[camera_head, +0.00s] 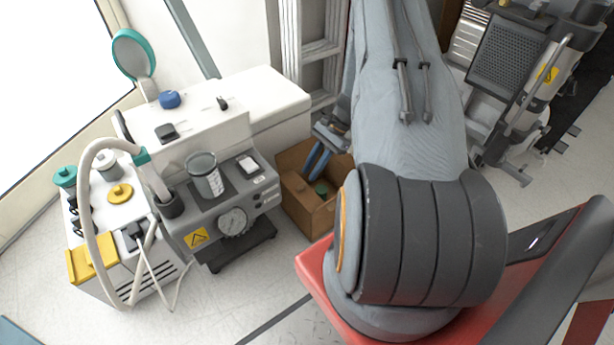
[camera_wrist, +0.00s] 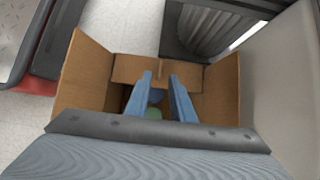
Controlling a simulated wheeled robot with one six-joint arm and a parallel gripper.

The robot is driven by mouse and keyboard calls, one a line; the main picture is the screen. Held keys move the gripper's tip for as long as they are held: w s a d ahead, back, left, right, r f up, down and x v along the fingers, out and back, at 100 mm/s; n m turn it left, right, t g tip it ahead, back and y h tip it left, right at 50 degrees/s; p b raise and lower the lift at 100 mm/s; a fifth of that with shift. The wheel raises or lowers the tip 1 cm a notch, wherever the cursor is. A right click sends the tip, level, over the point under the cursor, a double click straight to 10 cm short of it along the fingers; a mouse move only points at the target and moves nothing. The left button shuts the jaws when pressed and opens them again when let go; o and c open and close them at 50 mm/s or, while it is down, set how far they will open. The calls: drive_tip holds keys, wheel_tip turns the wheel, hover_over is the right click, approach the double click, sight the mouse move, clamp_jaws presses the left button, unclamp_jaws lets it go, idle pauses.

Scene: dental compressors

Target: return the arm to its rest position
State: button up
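My arm reaches from the right side of the head view down to my gripper (camera_head: 314,170), which points into an open cardboard box (camera_head: 302,200) on the floor. In the wrist view my gripper (camera_wrist: 163,82) shows two blue fingers standing apart above the same box (camera_wrist: 84,80). Nothing is clearly held between them. A green object (camera_head: 321,188) lies in the box. It also shows in the wrist view (camera_wrist: 152,113), partly hidden by the fingers, with a small blue part beside it.
A white unit with a hose (camera_head: 112,215) is farther left. Another machine (camera_head: 525,100) stands at the upper right. Open floor (camera_head: 235,295) lies in front of the box.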

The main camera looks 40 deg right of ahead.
drive_tip(key=shift+v, duration=1.15)
